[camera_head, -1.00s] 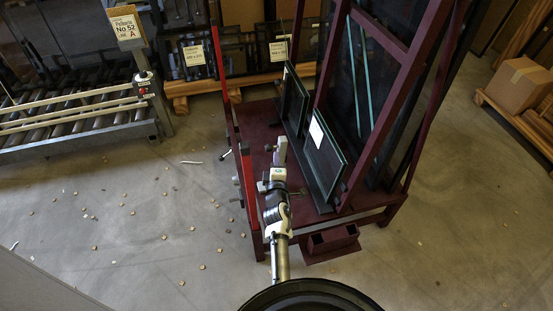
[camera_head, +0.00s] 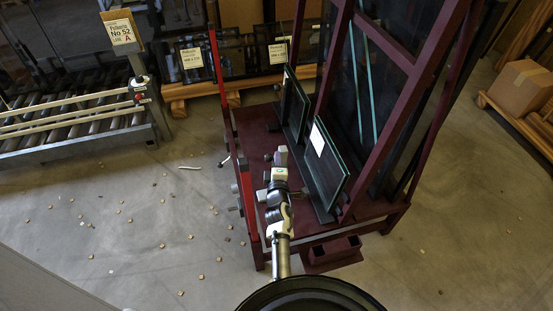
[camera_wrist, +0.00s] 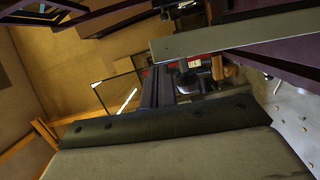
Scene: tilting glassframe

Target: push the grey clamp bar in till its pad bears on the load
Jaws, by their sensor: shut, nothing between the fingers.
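The load is a set of glass panes (camera_head: 331,172) leaning on the dark red frame (camera_head: 385,125), the nearest with a white label. My gripper (camera_head: 280,158) is shut and empty, over the frame's base between the red post (camera_head: 247,195) and the near pane. In the wrist view a long pale grey bar (camera_wrist: 235,36) crosses the upper right; it may be the clamp bar, but I cannot be sure. In the head view my wrist hides much of this spot. I cannot see the pad or tell whether it touches the glass.
A second red post (camera_head: 219,80) stands farther back. A roller conveyor (camera_head: 75,118) is at the left and a cardboard box (camera_head: 522,88) on a pallet at the right. Small bits litter the open floor at the left.

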